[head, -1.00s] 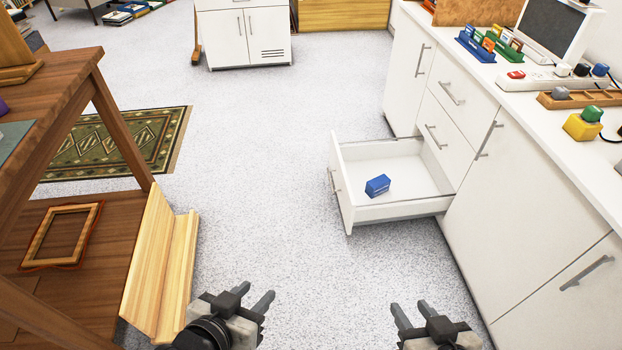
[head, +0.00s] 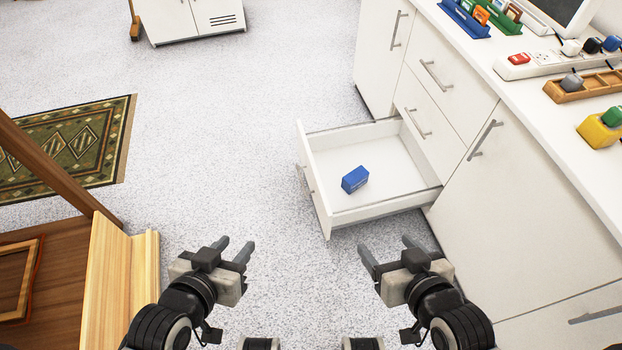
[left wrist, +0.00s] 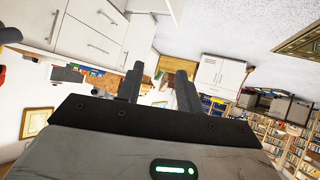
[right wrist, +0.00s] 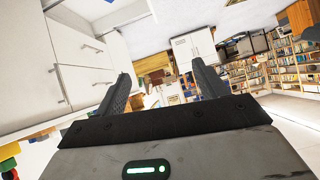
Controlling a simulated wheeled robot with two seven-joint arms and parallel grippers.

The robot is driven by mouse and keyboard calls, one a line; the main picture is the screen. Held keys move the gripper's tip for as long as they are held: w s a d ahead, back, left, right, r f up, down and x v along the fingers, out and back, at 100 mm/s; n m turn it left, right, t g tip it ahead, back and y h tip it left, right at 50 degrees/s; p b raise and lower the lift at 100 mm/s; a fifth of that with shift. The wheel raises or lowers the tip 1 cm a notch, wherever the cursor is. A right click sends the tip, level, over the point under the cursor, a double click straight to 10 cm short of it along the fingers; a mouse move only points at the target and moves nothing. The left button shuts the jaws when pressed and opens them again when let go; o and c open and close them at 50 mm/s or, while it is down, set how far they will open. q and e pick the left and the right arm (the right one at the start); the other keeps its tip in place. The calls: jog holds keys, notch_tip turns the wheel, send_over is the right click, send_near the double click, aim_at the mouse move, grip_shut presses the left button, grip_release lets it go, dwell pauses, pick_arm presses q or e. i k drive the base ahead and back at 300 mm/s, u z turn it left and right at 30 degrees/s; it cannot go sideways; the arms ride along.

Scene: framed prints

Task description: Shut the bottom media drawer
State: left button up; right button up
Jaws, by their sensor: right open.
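The bottom media drawer (head: 385,208) is pulled out from the white cabinet at the right in the head view. A small blue box (head: 355,179) lies inside it. The drawer front (head: 314,190) faces left and has a bar handle. My left gripper (head: 236,249) is open and empty over the floor, left of and nearer than the drawer. My right gripper (head: 386,253) is open and empty, just below the drawer's near side in the picture, apart from the handle. Both wrist views show spread fingers with nothing between them.
The white counter (head: 540,110) carries a power strip (head: 545,62), a wooden tray (head: 585,86) and a yellow block (head: 598,133). A wooden table with light boards (head: 118,275) stands at the left. A patterned rug (head: 65,150) lies beyond it. Floor left of the drawer is clear.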

aim_at(402, 178)
jog(key=i, duration=0.95)
jog(key=z, duration=0.7)
